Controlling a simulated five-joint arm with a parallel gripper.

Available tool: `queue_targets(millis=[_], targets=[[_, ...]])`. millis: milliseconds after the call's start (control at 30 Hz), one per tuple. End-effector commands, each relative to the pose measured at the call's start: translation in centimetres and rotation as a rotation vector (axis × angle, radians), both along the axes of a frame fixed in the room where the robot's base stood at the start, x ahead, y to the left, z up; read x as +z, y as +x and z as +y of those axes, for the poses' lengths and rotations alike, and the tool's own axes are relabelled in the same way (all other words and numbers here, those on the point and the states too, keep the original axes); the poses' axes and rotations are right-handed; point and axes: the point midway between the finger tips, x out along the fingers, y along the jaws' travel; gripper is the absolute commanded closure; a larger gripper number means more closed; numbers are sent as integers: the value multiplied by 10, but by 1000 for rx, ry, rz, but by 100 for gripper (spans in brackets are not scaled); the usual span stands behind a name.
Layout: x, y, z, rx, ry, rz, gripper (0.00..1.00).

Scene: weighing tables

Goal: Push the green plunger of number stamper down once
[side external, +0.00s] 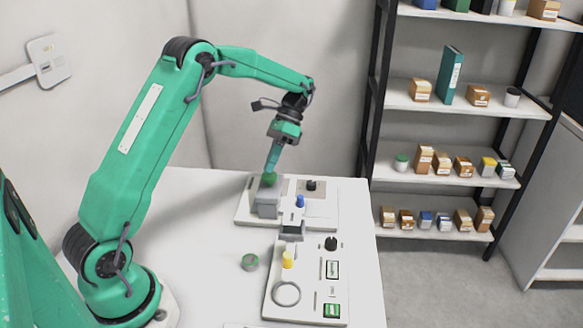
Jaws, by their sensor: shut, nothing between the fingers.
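The number stamper (267,206) is a grey block on the white board (246,216) at the far side of the table. Its green plunger (269,178) shows on top as a dark green knob. My gripper (271,168) is shut and empty, pointing down with its fingertips at the plunger's top. They look to be touching it or just above it; I cannot tell which. The fingertips partly cover the plunger.
A blue peg (300,201) and a black knob (311,185) stand right of the stamper. A nearer board (270,303) carries a yellow peg (288,258), a ring (286,293) and a black knob (331,243). The left tabletop is clear.

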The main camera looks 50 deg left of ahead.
Motion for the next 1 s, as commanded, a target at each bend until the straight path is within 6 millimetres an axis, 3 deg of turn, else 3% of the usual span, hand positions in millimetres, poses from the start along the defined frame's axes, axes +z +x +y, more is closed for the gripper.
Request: queue_targets(millis=[667, 1000], targets=[[9, 0, 0, 0, 0, 0, 100], [30, 0, 0, 0, 0, -2, 100]])
